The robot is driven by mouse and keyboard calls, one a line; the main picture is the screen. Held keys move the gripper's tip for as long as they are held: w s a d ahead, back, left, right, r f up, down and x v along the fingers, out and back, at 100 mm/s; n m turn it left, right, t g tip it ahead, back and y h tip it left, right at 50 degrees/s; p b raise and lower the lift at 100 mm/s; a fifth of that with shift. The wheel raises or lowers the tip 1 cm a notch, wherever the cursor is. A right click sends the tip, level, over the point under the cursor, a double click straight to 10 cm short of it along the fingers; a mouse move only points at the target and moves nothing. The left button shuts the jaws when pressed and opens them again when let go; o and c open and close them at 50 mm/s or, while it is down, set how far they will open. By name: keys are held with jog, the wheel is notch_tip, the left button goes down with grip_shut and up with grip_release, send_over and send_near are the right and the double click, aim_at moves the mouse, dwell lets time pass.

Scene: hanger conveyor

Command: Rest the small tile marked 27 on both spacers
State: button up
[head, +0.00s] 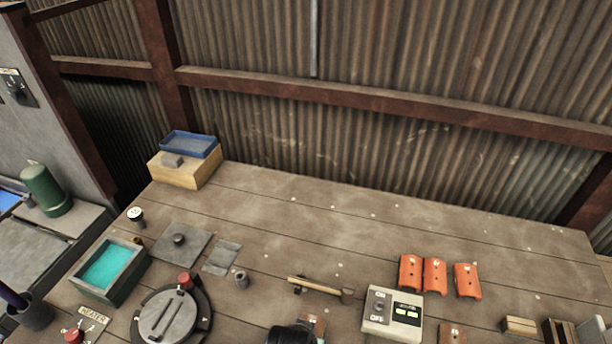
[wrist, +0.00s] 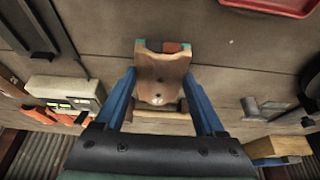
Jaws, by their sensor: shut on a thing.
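A brown, curved tile (wrist: 165,78) sits between the two blue fingers of my gripper (wrist: 162,98) in the wrist view. The gripper is shut on it. A pale mark shows near the tile's lower end, too small to read. A light wooden strip (wrist: 150,127), perhaps a spacer, lies just beyond that end; I cannot tell if the tile touches it. A second spacer is not clearly visible. In the head view my dark gripper (head: 292,335) is at the bottom edge, with a brown piece (head: 313,322) beside it.
A control box (head: 392,312) stands right of my gripper, with orange tiles (head: 435,274) behind it. Another brown tile (head: 452,334) and a wooden block (head: 519,326) lie further right. A hammer (head: 320,288) lies behind the gripper.

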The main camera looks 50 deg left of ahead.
jog(key=o, duration=1.4)
jog(key=b+v, duration=0.1)
jog(key=v, duration=1.2)
jog(key=shift+w, duration=0.1)
